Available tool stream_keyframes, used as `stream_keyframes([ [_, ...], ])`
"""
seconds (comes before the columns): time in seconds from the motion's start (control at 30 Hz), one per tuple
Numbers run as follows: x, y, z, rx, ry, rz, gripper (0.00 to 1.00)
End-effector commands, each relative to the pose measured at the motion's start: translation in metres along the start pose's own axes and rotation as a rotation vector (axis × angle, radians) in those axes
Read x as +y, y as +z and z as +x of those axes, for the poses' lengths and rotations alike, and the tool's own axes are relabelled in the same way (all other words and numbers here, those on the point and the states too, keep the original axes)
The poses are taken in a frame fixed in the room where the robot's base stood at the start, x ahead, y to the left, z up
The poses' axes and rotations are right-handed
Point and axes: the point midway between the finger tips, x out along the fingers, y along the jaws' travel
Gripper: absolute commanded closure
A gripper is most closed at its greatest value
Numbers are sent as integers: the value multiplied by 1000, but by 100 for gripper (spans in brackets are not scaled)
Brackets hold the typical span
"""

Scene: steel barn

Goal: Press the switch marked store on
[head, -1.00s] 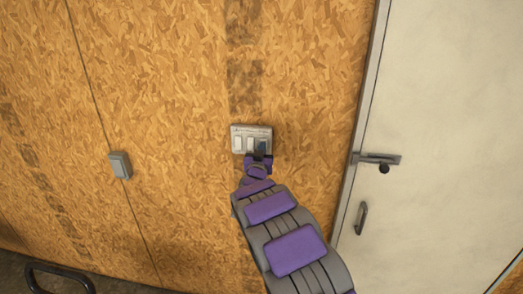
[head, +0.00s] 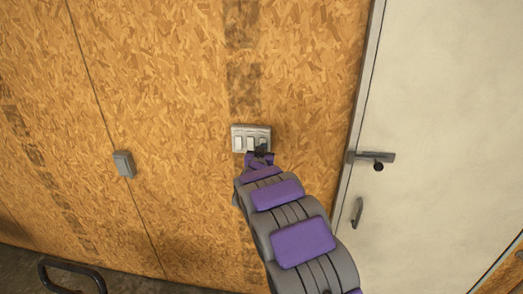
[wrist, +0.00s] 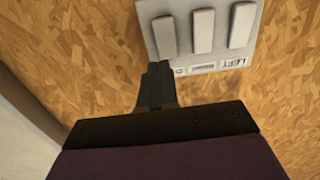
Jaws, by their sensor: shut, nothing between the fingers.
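A pale switch plate (head: 240,130) with three rocker switches in a row is fixed to the wood-chip wall. One label under the right rocker (wrist: 243,25) there looks like "LEFT"; the others are too small or covered to read, and I cannot make out "store". My gripper (head: 261,150) is shut and empty, in front of the plate's right rocker in the head view. In the wrist view its fingertips (wrist: 158,72) overlap the plate edge below the left rocker (wrist: 164,37). Contact cannot be told.
A single grey box (head: 123,164) is on the wall to the left. A pale door (head: 440,130) with a lever handle (head: 375,157) stands to the right. A dark curved bar (head: 72,266) is at the lower left. The wall around the plate is clear.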

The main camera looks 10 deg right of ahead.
Motion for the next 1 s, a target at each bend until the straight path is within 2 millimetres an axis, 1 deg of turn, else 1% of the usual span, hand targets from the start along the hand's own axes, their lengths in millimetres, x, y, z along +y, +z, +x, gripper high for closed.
stream_keyframes([
  [0.03, -3, -2, -10, 0, -3, -1, 100],
  [0.1, -4, -2, -21, -3, -5, -3, 100],
  [0.17, -3, -1, -29, -8, -5, -3, 100],
  [0.4, 4, -8, -67, -4, -4, 5, 100],
  [0.5, 4, -8, -80, -9, -5, 3, 100],
  [0.7, -3, -8, -94, -7, -4, -2, 100],
  [0.83, -4, -9, -98, -5, -3, -3, 100],
  [1.0, -2, -9, -97, -6, -3, -2, 100],
])
